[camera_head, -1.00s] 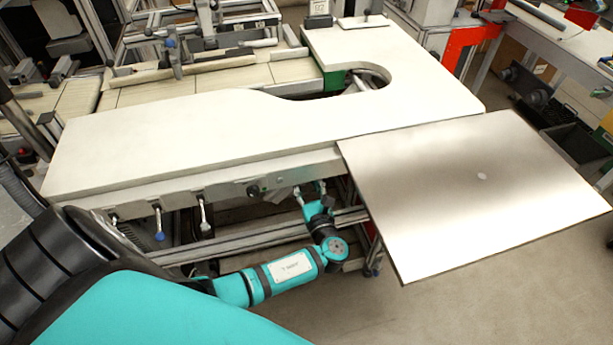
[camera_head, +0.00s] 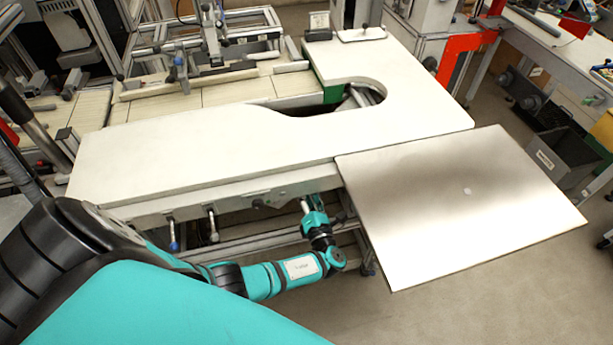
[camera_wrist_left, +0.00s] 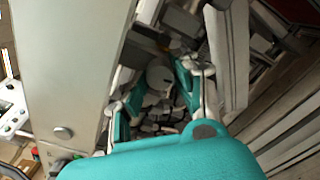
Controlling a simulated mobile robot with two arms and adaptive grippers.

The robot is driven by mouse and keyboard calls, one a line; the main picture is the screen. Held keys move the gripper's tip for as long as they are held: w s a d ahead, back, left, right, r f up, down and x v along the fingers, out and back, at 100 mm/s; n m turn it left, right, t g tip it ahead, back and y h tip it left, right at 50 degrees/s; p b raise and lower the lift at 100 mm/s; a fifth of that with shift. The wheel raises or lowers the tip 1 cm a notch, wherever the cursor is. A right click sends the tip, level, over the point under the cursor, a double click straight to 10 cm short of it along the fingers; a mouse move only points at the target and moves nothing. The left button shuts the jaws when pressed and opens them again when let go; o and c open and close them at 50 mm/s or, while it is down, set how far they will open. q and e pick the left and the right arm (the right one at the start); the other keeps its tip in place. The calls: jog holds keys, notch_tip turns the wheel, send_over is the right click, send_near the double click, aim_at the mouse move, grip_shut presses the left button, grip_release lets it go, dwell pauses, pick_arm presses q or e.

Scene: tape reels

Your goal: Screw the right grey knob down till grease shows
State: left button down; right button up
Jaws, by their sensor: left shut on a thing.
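My left gripper (camera_head: 309,201) is below the front edge of the white worktop, left of the metal plate. In the left wrist view its teal fingers (camera_wrist_left: 158,97) are shut around a grey rounded piece (camera_wrist_left: 158,75), which I take to be the right grey knob. In the head view this knob is hidden by the gripper and the worktop edge. A grey-tipped lever (camera_head: 212,226) and a blue-tipped lever (camera_head: 173,238) hang from the same front rail, further left. I cannot make out any grease. My right gripper is not in view.
The white worktop (camera_head: 200,143) overhangs the gripper. A bare metal plate (camera_head: 450,215) juts out on the right. A dark knob (camera_head: 257,203) sits on the rail between levers and gripper. Open floor (camera_head: 440,310) lies in front.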

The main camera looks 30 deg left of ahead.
pick_arm(q)
jog(key=shift+m+p, duration=0.3)
jog(key=shift+m, duration=0.3)
jog(key=c, duration=1)
grip_release()
jog(key=shift+v, duration=4.05)
